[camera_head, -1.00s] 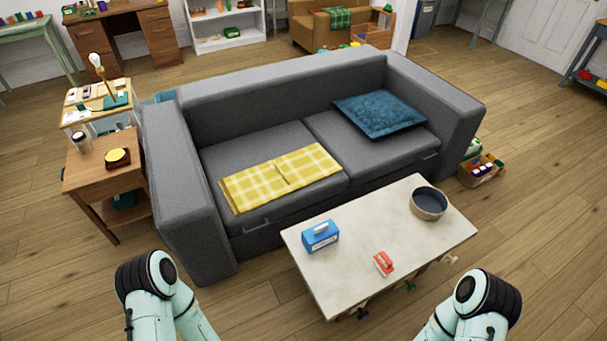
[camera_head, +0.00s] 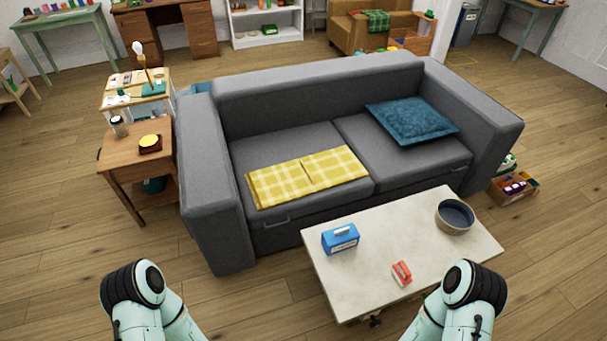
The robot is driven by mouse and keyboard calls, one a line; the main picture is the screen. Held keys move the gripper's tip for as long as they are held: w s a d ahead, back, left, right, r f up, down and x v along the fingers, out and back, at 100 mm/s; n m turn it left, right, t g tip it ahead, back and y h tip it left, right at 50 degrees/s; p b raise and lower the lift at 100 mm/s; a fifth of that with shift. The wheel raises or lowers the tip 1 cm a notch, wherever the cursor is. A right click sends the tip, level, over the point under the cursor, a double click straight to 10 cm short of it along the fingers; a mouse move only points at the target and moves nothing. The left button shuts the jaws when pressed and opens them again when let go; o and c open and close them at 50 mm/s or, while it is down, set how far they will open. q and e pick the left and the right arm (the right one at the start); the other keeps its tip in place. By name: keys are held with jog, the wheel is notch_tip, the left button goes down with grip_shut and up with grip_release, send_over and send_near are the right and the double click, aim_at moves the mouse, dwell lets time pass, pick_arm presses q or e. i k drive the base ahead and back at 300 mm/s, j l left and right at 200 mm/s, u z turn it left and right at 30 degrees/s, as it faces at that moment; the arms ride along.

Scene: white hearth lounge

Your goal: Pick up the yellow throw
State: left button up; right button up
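The yellow throw (camera_head: 290,180) is a plaid cloth with white stripes. It lies folded flat on the left seat cushion of the grey sofa (camera_head: 325,88), near the front edge. My two arms show at the bottom of the view, the left one at bottom left and the right one at bottom right. Both are well short of the throw. Neither gripper's fingers show in the view.
A pale coffee table (camera_head: 360,284) stands before the sofa's right half, with a blue box (camera_head: 341,240), a red item (camera_head: 402,273) and a dark bowl (camera_head: 455,217). A wooden side table (camera_head: 125,170) stands left of the sofa. Floor is clear at front left.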

aim_at(310, 175)
jog(key=i+j+u, duration=0.25)
jog(key=i+u, duration=0.2)
jog(key=i, duration=0.25)
jog(key=i+u, duration=0.4)
jog(key=i, duration=0.3)
